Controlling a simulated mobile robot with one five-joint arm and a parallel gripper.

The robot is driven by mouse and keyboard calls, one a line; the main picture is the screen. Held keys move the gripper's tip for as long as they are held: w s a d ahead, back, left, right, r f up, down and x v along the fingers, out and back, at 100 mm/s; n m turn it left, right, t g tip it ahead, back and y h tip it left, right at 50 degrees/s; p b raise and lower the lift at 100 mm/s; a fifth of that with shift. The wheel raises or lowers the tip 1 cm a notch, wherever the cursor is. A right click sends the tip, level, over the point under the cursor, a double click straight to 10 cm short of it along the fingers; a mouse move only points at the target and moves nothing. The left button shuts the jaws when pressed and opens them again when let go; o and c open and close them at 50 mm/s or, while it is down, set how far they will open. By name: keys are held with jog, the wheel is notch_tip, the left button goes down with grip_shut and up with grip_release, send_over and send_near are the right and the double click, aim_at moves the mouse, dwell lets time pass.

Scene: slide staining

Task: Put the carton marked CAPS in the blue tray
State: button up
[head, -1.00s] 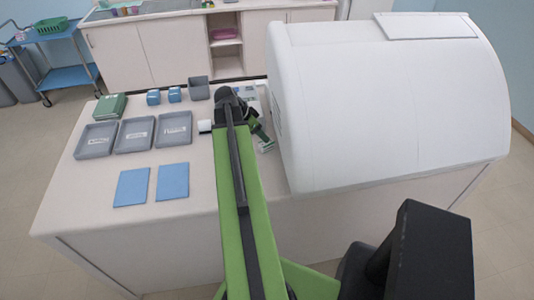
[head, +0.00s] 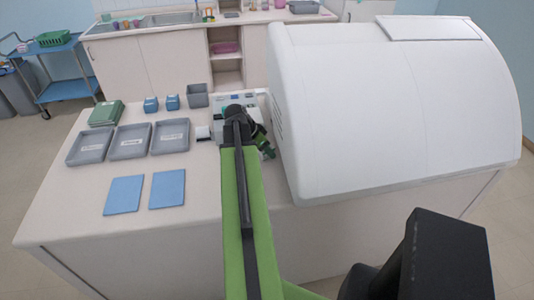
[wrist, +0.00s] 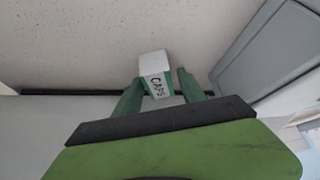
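The carton marked CAPS (wrist: 156,83) is white with green edges and shows in the wrist view, its lettering facing the camera. My gripper (wrist: 160,76) has its two green fingers either side of it, with a small gap at the right finger. In the head view my gripper (head: 266,150) is low by the hood's left side, partly hidden by my arm; I cannot make out the carton there. Two flat blue rectangles, the left one (head: 124,195) and the right one (head: 167,188), lie at the table's front; I cannot tell whether either is a tray.
Three grey labelled trays (head: 91,158) stand in a row behind the blue rectangles. Two small blue boxes (head: 151,104), a grey bin (head: 196,101) and a green stack (head: 106,113) are behind. A large white hood (head: 390,110) fills the right. A pale device (head: 222,131) stands behind my arm.

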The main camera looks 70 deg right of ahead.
grip_shut()
jog(key=shift+r, duration=0.1)
